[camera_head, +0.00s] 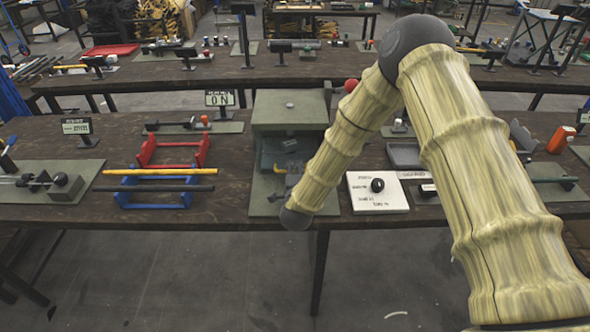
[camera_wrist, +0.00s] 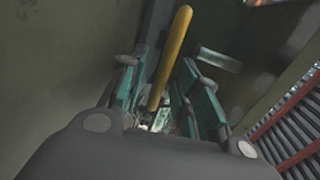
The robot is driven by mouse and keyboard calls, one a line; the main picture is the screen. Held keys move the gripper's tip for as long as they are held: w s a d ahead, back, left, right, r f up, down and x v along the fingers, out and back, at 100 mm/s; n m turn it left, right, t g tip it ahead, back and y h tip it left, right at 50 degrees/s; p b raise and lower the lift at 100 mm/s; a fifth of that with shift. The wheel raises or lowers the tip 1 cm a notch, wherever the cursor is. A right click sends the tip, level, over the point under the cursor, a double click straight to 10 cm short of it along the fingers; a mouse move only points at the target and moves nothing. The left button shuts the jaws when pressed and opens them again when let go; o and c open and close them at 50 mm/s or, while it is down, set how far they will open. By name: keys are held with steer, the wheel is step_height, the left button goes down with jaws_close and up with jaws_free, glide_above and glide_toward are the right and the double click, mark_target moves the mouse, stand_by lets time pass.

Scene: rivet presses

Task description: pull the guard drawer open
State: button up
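The grey-green press (camera_head: 290,108) stands on the bench in the head view, its front partly covered by my arm. A dark blue-grey part shows in its front opening; I cannot tell for sure whether it is the guard drawer. In the wrist view my gripper (camera_wrist: 168,95) has its two teal fingers apart. A yellow bar (camera_wrist: 172,55), perhaps the drawer's handle, runs between them. I cannot tell whether either finger touches it. My gripper is low at the front of the press and mostly hidden in the head view.
A white panel with a black knob (camera_head: 378,186) lies right of the press. Red (camera_head: 172,153) and blue (camera_head: 160,193) racks with a yellow bar stand left. A small "NO" sign (camera_head: 219,98) stands behind.

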steer(key=shift+c, duration=0.5)
jaws_close()
steer(key=shift+f, duration=0.1)
